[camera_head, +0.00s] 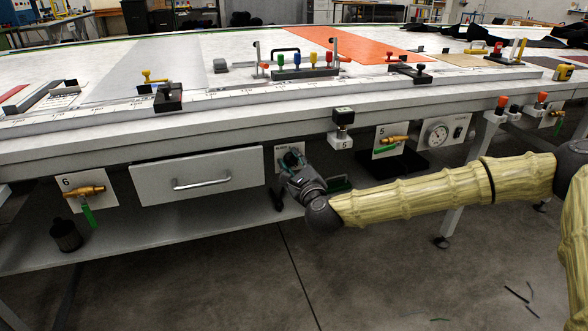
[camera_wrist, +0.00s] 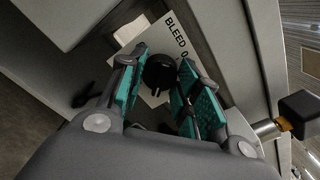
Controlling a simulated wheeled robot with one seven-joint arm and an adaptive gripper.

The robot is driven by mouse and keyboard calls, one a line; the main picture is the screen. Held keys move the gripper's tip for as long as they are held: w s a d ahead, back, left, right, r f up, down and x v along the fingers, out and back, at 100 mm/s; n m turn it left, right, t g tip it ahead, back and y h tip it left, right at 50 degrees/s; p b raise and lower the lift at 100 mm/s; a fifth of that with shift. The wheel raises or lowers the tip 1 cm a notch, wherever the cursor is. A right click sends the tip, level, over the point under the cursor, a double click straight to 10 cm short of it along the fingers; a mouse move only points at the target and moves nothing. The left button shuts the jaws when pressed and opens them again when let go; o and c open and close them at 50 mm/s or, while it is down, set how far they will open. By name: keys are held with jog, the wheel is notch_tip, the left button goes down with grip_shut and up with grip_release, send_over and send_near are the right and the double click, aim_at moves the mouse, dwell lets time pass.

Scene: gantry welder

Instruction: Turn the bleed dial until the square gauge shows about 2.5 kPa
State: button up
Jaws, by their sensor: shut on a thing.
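The bleed dial (camera_wrist: 158,72) is a black round knob on a white plate (camera_wrist: 180,42) lettered "BLEED", seen tilted in the wrist view. My gripper (camera_wrist: 161,77) has its teal-padded fingers on either side of the dial, shut on it. In the head view my gripper (camera_head: 292,163) is at the plate under the table's front edge and hides most of the dial. A gauge (camera_head: 437,134) with a round white face sits on a pale panel to the right. Its needle and figures are too small to read.
A drawer (camera_head: 197,177) with a bar handle is left of my gripper. A brass valve with a green handle (camera_head: 394,141) and a black-topped block (camera_head: 343,120) are to the right.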

jog(key=m+b, duration=0.1)
jog(key=m, duration=0.2)
jog(key=m+b, duration=0.2)
jog(key=m, duration=0.1)
jog(key=shift+f+m+b, duration=0.2)
jog(key=shift+m+b, duration=0.1)
jog(key=m+b, duration=0.2)
jog(key=m, duration=0.1)
jog(key=shift+d, duration=0.1)
jog(key=shift+r+m+b, duration=0.15)
jog(key=shift+m+b, duration=0.6)
jog(key=shift+m, duration=0.95)
jog(key=o, duration=1.1)
jog(key=shift+c, duration=0.2)
